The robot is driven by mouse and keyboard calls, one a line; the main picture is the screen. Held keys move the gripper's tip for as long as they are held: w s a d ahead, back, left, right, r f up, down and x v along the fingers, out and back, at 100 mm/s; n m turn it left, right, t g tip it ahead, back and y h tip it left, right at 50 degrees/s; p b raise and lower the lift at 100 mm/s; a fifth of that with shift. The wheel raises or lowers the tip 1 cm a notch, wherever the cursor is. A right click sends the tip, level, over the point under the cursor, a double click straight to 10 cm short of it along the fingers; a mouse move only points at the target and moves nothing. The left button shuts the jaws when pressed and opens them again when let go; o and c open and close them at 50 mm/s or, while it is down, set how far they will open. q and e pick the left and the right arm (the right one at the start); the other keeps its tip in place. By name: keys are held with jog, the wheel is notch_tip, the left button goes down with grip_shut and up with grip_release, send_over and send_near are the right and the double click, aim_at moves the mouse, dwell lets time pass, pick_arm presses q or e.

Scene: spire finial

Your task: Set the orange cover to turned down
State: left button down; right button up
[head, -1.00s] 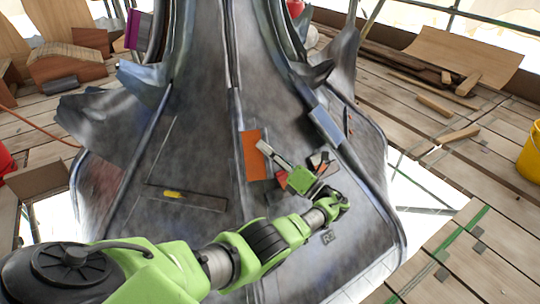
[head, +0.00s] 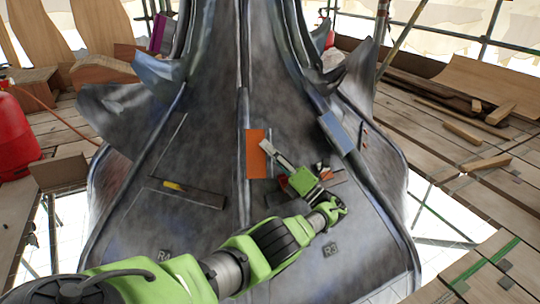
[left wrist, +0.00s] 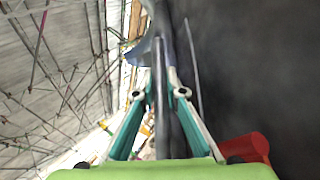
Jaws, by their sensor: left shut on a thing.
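The orange cover (head: 254,156) is a small upright rectangle near the middle of the dark grey spire panel (head: 200,255) in the head view. My left gripper (head: 264,147) reaches up-left across the panel, its fingertips at the cover's upper right edge. It looks shut on that edge. In the left wrist view the two fingers (left wrist: 160,95) close on a thin dark strip seen edge-on; no orange shows there. A red block-like part (left wrist: 240,150) is at lower right in that view. My right gripper is not in view.
A yellow item (head: 174,185) sits on a slot left of the cover. Flared grey fins (head: 125,110) stick out on the left. A red can (head: 14,135) stands on the left planks. Loose boards (head: 480,163) lie on the right deck, with gaps beside the spire.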

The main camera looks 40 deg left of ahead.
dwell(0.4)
pick_arm(q)
jog(key=c, duration=2)
grip_release()
jog(key=shift+c, duration=0.2)
notch_tip(320, 180, up, 10)
jog(key=shift+w+f, duration=0.1)
jog(key=shift+f, duration=0.15)
jog(key=shift+r, duration=0.4)
jog(key=shift+f, duration=0.1)
